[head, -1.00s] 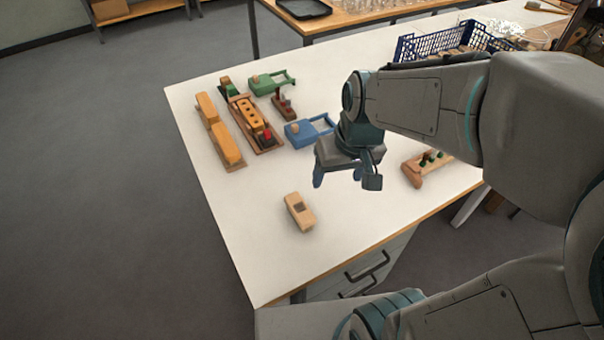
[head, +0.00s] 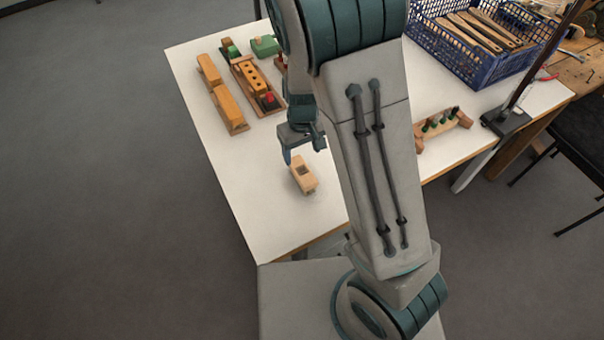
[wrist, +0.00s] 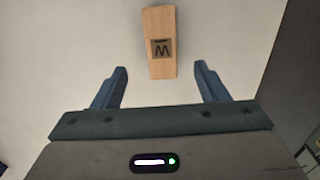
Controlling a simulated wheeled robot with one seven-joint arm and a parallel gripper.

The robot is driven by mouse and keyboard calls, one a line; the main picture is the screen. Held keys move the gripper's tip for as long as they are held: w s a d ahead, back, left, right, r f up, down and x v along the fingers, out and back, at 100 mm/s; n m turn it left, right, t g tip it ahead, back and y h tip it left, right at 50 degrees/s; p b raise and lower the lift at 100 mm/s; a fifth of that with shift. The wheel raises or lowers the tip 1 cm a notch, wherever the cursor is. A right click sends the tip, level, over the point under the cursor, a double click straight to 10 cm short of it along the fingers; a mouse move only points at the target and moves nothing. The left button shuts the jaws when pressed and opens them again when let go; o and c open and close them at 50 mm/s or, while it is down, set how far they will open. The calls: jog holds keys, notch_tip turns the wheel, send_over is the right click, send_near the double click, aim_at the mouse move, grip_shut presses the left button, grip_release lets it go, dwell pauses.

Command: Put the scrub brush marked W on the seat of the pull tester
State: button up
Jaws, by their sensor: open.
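The scrub brush marked W (head: 304,176) is a pale wooden block lying on the white table near its front left part. In the wrist view its W label faces up on the brush (wrist: 158,25). My gripper (head: 303,151) is open and empty, just behind the brush in the head view. In the wrist view the brush lies beyond and between the two blue fingertips of my gripper (wrist: 160,69), apart from them. I cannot tell for sure which fixture is the pull tester; my arm hides part of the table.
Orange blocks (head: 228,108) stand at the table's left, beside a wooden fixture (head: 246,65) with a holed yellow block. A green fixture (head: 264,46) is partly hidden. A wooden rack (head: 445,125) and blue crate (head: 450,48) are at right. The front left table is clear.

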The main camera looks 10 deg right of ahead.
aim_at(302, 170)
notch_tip(302, 170, down, 10)
jog(key=shift+s+f, duration=0.1)
jog(key=shift+f, duration=0.05)
dwell(0.5)
jog(key=c, duration=1.2)
jog(key=shift+a, duration=0.1)
